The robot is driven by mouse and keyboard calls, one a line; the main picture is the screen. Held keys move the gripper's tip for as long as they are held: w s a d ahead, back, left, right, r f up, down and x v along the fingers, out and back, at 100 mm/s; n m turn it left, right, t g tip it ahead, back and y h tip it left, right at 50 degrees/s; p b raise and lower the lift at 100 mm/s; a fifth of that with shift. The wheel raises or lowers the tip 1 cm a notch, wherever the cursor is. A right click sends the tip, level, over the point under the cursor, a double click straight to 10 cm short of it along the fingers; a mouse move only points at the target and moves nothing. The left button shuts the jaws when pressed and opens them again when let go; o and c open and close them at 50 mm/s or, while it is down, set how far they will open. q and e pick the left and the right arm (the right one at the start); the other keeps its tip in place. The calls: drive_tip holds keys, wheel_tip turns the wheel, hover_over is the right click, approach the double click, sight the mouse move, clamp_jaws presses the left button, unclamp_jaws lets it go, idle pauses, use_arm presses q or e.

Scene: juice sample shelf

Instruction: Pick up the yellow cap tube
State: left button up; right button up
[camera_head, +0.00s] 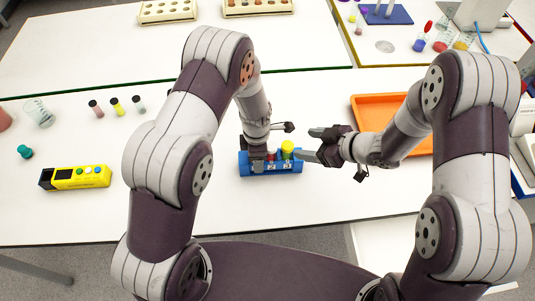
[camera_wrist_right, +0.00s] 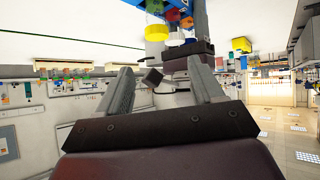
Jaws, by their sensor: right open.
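The yellow cap tube (camera_head: 287,147) stands upright at the right end of a blue rack (camera_head: 291,168) with numbered slots.
An orange tray (camera_head: 368,105) lies right of the rack, behind my right arm. A yellow box with buttons (camera_head: 81,178), a beaker (camera_head: 40,112) and several small vials (camera_head: 117,106) are on the left. Bare white table lies in front of the rack.

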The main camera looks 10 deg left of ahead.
sight(290, 146)
wheel_tip(290, 146, up, 4)
drive_tip(key=w+n+g+h, duration=0.3)
drive_tip(key=g+h, duration=0.1)
drive_tip(key=x, duration=1.1)
drive_tip(key=shift+s+d+f, duration=0.1)
drive_tip(key=shift+s+f, duration=0.05)
drive_tip(key=shift+f, duration=0.15)
clamp_jaws()
